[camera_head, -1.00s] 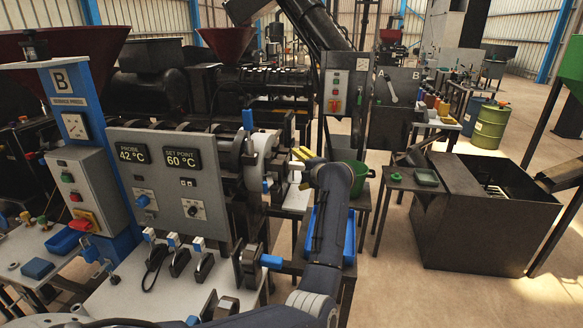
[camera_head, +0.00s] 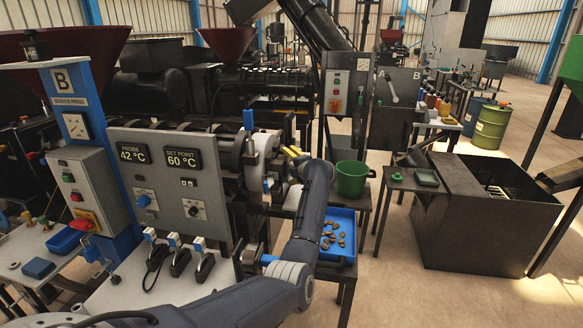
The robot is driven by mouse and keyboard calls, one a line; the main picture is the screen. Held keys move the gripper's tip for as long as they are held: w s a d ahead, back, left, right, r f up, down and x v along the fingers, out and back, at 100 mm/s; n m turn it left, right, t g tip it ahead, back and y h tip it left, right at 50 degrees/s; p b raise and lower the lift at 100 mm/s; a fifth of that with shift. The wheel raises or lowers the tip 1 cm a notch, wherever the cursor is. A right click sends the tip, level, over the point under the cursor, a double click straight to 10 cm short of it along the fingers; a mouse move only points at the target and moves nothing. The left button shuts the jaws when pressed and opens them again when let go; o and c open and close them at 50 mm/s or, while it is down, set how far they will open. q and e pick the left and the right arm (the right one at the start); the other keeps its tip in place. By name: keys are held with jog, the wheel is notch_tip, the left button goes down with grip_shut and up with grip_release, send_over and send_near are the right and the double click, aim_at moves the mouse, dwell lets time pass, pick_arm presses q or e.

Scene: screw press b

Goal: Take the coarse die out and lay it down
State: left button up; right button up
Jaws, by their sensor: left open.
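My left gripper (camera_head: 291,152) is at the outlet end of the screw press head (camera_head: 259,148). Its yellow fingertips point left toward the head. They look small from here, and I cannot tell whether they touch anything. The gripper is open. My own wrist and forearm cover part of the space beside the head. I cannot pick out the coarse die; it may be hidden in or behind the press head. My right gripper is not in view.
A blue tray (camera_head: 348,216) with several brown pieces stands below right of my arm. A green pot (camera_head: 352,178) stands behind it. A control panel (camera_head: 165,180) is left of the head. Several blue-handled tools (camera_head: 174,255) stand on the front bench.

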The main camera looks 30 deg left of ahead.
pick_arm(q)
jog(key=c, duration=1.4)
jog(key=shift+s+f, duration=0.1)
jog(key=shift+f, duration=0.05)
jog(key=c, duration=0.5)
jog(key=o, duration=1.4)
jog(key=shift+f, duration=0.1)
jog(key=o, duration=0.4)
jog(key=shift+o, duration=0.5)
jog(key=shift+r, duration=0.2)
